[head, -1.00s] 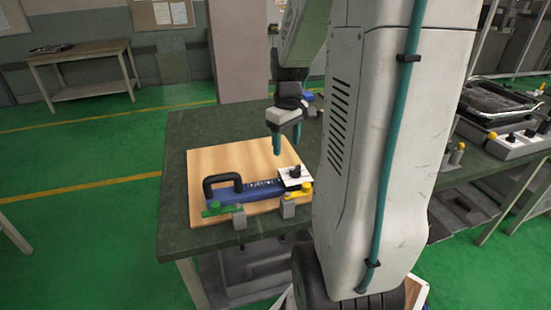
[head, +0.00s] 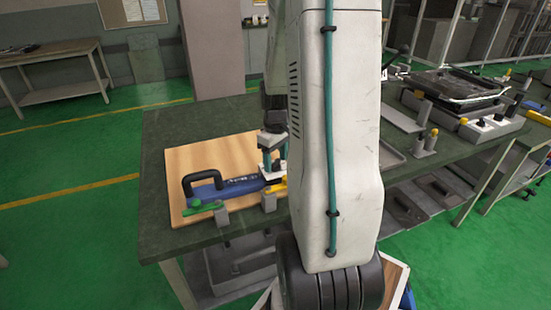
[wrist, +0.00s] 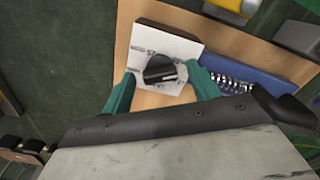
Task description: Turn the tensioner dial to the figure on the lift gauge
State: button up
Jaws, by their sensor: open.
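The tensioner dial (wrist: 160,69) is a black knob with a pale mark, on a white plate (wrist: 150,45) in the wrist view. My gripper (wrist: 161,88) is open. Its two teal fingers stand either side of the dial, with space between them and the knob. In the head view my gripper (head: 272,165) is down at the white plate, hiding most of the dial. The blue tool (head: 233,188) with a black handle (head: 187,184) lies beside the plate; its spring (wrist: 232,83) shows in the wrist view. I cannot make out any gauge figure.
The tool rests on a wooden board (head: 190,157) on a dark green table (head: 160,130). A yellow part (head: 277,187) is close to my fingers. A grey-and-black machine (head: 460,90) stands at right.

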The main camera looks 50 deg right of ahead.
jog(key=c, duration=1)
jog(key=shift+m, duration=0.3)
jog(key=m, duration=1.1)
jog(key=o, duration=1)
